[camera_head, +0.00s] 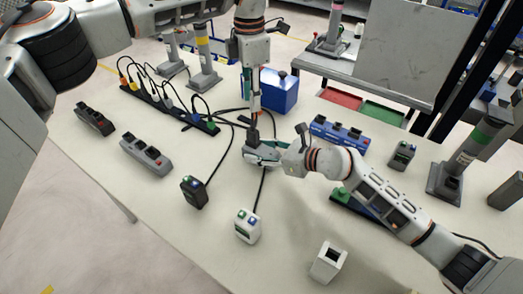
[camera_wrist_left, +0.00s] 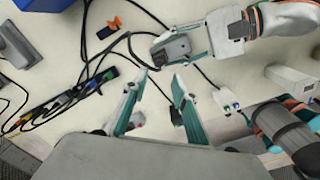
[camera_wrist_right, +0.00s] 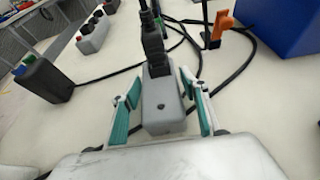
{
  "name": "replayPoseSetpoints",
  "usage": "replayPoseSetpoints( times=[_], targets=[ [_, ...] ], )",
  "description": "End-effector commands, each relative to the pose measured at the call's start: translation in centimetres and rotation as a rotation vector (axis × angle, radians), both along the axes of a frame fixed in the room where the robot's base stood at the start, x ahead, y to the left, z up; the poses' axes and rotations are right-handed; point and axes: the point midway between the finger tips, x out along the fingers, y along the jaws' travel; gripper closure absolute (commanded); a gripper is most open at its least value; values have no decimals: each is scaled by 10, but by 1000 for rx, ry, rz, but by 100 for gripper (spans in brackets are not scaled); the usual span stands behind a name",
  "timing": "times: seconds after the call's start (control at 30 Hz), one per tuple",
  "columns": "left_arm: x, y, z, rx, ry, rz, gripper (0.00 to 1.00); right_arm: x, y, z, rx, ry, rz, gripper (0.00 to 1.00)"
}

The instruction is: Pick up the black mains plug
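The black mains plug (camera_head: 252,136) sits in the end of a grey socket block (camera_head: 250,154) on the table. In the right wrist view the plug (camera_wrist_right: 154,45) and its cord rise beyond the block (camera_wrist_right: 162,112). My right gripper (camera_wrist_right: 161,82) has its teal fingers on either side of the block; a narrow gap shows, so it looks open. My left gripper (camera_head: 255,110) points down above the plug. In the left wrist view it is open and empty (camera_wrist_left: 158,76), with the block (camera_wrist_left: 172,47) beyond its fingertips.
A blue canister (camera_head: 284,92) stands behind the plug. Black cables lie around the block. A black box (camera_head: 194,191), a white box with buttons (camera_head: 247,226) and a small white holder (camera_head: 328,262) stand nearer. A power strip with plugs (camera_head: 170,106) lies at left.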

Motion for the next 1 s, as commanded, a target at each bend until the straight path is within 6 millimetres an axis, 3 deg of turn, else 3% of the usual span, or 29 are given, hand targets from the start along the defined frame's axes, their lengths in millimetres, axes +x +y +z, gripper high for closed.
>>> replayPoseSetpoints(
  times=[0.03, 0.1, 0.13, 0.17, 0.23, 0.43, 0.67, 1.0],
  targets=[
    [0, 0, 0, 0, 0, 0, 72, 0, 0, 0, 0, 0, 0, 73],
    [0, 0, 0, 0, 0, 0, 72, 0, 0, 0, 0, 0, 0, 91],
    [0, 0, 0, 0, 0, 0, 72, 0, 0, 0, 0, 0, 0, 92],
    [0, 0, 0, 0, 0, 0, 72, 0, 0, 0, 0, 0, 0, 92],
    [0, 0, 0, 0, 0, 1, 58, 0, 0, 0, 0, 0, 0, 92],
    [2, 8, -4, -5, -35, 57, 58, 0, 0, 0, -1, 1, 0, 92],
    [0, 25, -13, -56, -140, 247, 58, 0, 0, 0, 0, 1, 0, 92],
    [-23, 36, -18, -229, -238, 527, 58, 0, 0, 0, 0, 1, 0, 92]
  ],
)
